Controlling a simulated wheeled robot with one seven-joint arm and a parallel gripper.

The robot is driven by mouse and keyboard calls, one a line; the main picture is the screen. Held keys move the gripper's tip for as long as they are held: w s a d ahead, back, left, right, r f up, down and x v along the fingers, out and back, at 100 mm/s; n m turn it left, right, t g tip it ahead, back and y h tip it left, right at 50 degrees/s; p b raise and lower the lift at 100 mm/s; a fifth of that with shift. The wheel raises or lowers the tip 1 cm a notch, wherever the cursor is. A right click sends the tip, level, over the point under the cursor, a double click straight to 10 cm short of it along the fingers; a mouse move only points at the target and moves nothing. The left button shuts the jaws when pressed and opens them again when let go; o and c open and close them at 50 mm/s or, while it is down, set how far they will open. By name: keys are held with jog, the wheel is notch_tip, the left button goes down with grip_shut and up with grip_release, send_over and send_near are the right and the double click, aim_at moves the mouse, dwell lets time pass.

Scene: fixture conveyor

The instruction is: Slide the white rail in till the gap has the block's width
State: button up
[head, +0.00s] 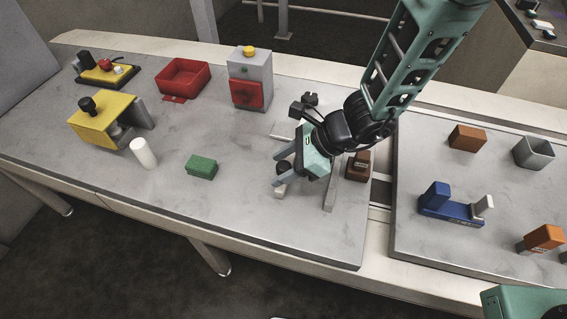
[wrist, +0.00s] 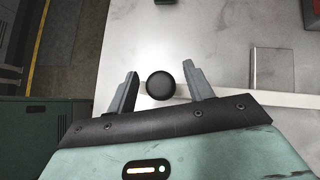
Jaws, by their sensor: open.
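My gripper (head: 275,169) is open, low over the grey table, its fingers toward the left. In the wrist view the fingers of my gripper (wrist: 161,78) stand on either side of a round black knob (wrist: 161,86), with a visible space on each side. The white rail (wrist: 270,99) runs rightward from beside the knob. In the head view its near end (head: 280,191) shows below my fingers; my gripper hides most of it. A grey rail (head: 329,192) stands to its right, roughly parallel. A brown block (head: 358,166) sits right of the grey rail. The gap between the rails is partly hidden.
A thin grey plate (wrist: 272,68) lies beyond my gripper. A green block (head: 202,167) and a white cylinder (head: 144,153) stand to the left. A grey-and-red box (head: 250,80) stands behind. A blue fixture (head: 450,208) is on the right table. Table between green block and gripper is clear.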

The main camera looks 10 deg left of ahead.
grip_shut()
jog(key=d+b, duration=0.1)
jog(key=d, duration=0.1)
jog(key=d+b, duration=0.1)
jog(key=d, duration=0.1)
jog(key=shift+s+f, duration=0.1)
jog(key=shift+s, duration=0.1)
jog(key=shift+s+d, duration=0.1)
jog(key=shift+d, duration=0.35)
grip_release()
jog(key=p+v, duration=0.1)
jog(key=v, duration=1.6)
jog(key=shift+r+p, duration=0.25)
jog(key=shift+p, duration=0.1)
